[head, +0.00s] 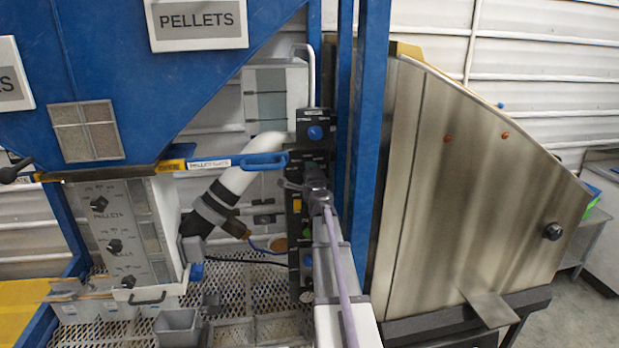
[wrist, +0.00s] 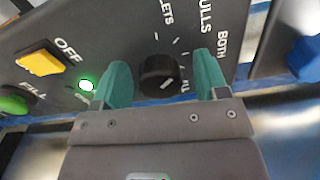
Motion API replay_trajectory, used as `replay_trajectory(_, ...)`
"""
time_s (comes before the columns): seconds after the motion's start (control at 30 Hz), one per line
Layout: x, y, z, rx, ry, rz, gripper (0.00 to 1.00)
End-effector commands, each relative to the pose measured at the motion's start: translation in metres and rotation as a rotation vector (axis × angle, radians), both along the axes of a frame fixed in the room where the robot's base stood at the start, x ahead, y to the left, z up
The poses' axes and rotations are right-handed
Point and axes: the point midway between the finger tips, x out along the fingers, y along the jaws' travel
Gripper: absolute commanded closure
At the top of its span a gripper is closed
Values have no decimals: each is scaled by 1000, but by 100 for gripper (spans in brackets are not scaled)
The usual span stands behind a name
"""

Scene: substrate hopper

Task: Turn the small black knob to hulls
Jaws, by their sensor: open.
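The small black knob (wrist: 158,76) sits on the dark control panel in the wrist view, with a short white mark on its face. Printed labels around it read PELLETS (partly cut off), HULLS (wrist: 206,15) and BOTH; another label is partly hidden by the right finger. I cannot tell for sure which label the mark points to. My gripper (wrist: 161,62) is open, its teal fingers on either side of the knob with gaps showing between. In the head view my gripper (head: 305,186) is at the panel, and my arm hides the knob.
On the panel (head: 294,215) left of the knob are a yellow OFF switch (wrist: 41,63), a lit green lamp (wrist: 87,85) and a green FILL button (wrist: 14,102). A blue knob (wrist: 304,58) is at the right. A blue post (head: 362,130) and steel bin (head: 480,190) stand right of the panel.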

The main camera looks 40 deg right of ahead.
Motion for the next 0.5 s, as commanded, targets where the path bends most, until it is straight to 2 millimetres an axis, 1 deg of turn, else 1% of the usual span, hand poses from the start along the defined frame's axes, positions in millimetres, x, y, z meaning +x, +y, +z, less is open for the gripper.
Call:
replay_trajectory(0.07,-4,2,0,0,0,0,33)
replay_trajectory(0.17,-15,9,0,0,0,0,33)
replay_trajectory(0.27,-34,20,0,0,0,-1,33)
replay_trajectory(0.4,-67,39,0,0,0,-1,33)
replay_trajectory(0.5,-85,49,0,0,0,0,33)
